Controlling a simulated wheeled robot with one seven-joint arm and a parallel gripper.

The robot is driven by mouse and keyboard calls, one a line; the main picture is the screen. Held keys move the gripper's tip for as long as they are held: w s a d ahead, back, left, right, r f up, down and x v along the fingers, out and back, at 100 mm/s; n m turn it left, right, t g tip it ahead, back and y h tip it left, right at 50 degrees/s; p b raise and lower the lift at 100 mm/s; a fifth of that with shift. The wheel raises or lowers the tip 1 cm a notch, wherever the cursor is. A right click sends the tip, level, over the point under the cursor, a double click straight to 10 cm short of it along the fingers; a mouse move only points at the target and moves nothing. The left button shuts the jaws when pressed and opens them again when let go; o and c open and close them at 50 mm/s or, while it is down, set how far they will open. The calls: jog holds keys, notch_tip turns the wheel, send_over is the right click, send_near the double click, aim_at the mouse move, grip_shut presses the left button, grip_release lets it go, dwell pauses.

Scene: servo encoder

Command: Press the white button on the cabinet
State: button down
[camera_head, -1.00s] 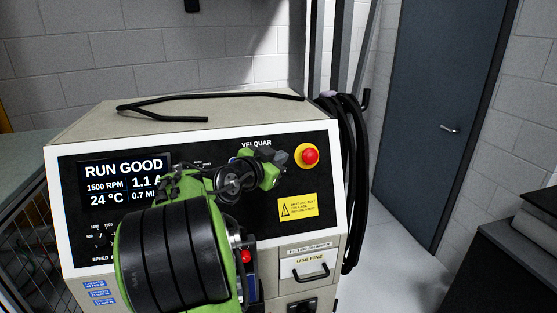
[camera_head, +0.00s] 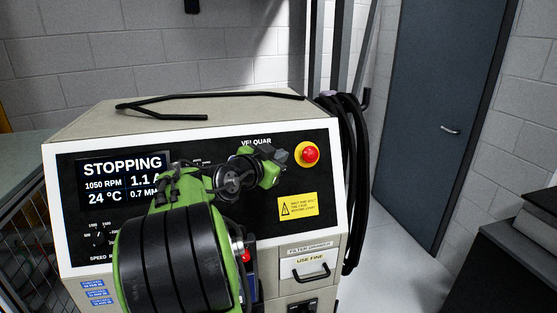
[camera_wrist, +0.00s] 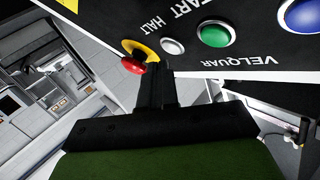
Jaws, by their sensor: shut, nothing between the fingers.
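The cabinet (camera_head: 330,185) has a black front panel with a white border. Its display (camera_head: 123,180) reads STOPPING and 1050 RPM. The white button (camera_wrist: 172,46) shows in the wrist view beside the word HALT, between a green button (camera_wrist: 215,34) and a red mushroom knob (camera_wrist: 134,62). My arm hides the white button in the head view. My gripper (camera_wrist: 155,72) is shut and empty, its fingertips at the panel close to the white button. I cannot tell whether they touch it. In the head view my gripper (camera_head: 272,165) is in front of the panel, left of the red knob.
A red knob on a yellow base (camera_head: 307,154) sits at the panel's upper right, with a yellow warning label (camera_head: 298,206) below it. Black hoses (camera_head: 350,180) hang at the cabinet's right side. Clear floor (camera_head: 400,240) lies between the cabinet and a dark bench (camera_head: 505,265).

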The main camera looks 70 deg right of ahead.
jog(key=s+a+r, duration=0.2)
jog(key=a, duration=0.2)
jog(key=shift+s+a+r+b, duration=0.3)
jog(key=shift+s+a+b, duration=0.05)
jog(key=shift+s, duration=0.05)
jog(key=shift+w, duration=0.1)
dwell(0.8)
